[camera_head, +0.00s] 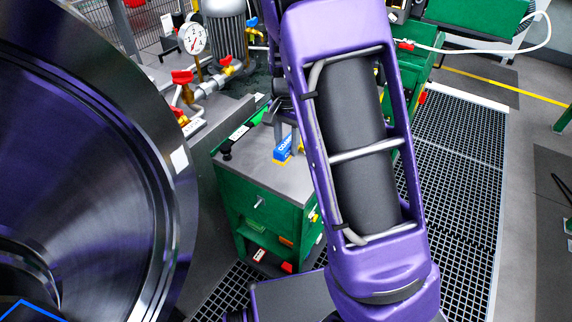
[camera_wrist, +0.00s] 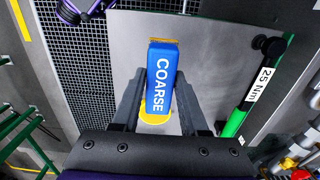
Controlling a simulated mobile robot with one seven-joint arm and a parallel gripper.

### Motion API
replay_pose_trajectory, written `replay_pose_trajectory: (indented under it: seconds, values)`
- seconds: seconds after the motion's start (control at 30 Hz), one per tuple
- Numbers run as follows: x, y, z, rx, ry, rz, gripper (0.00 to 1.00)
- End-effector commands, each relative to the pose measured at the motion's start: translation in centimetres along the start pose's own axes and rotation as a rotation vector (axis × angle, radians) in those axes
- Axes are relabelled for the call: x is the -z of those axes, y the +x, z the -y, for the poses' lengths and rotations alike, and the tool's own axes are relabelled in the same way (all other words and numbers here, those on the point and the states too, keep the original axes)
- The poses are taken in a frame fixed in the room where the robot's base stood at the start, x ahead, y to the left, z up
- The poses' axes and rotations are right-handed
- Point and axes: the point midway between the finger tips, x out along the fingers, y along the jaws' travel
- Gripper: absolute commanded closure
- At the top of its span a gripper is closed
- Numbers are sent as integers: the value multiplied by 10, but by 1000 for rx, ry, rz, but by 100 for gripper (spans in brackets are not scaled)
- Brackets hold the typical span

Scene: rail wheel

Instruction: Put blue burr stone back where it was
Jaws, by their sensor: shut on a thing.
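The blue burr stone (camera_wrist: 162,78), a blue block marked "COARSE" with an orange-yellow far end, is between the two grey fingers of my gripper (camera_wrist: 160,95) in the wrist view. My gripper is shut on it. The head view shows the stone (camera_head: 284,148) at the grey top of the green cabinet (camera_head: 240,172), below my gripper (camera_head: 288,140). A round yellow patch (camera_wrist: 155,118) shows partly behind the stone's near end. I cannot tell whether the stone touches the cabinet top.
A green and black torque wrench (camera_wrist: 252,88) marked "25 Nm" lies right of the stone in the wrist view. A large dark wheel (camera_head: 90,170) fills the left of the head view. A pump with a gauge (camera_head: 192,38) and red-handled valves stands behind. Floor grating (camera_head: 460,130) lies right.

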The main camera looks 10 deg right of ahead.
Motion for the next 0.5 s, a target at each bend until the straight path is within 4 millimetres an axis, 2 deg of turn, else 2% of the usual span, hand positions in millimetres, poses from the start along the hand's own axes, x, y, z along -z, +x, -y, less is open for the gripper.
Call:
replay_pose_trajectory:
  seconds: [0.03, 0.1, 0.33, 0.5]
  values:
    - [0, 12, -1, -3, 0, 2, 100]
    - [0, 23, 0, -1, 0, 1, 100]
    - [0, 42, 0, 0, 0, 2, 100]
    - [-1, 66, -1, -1, 1, 3, 100]
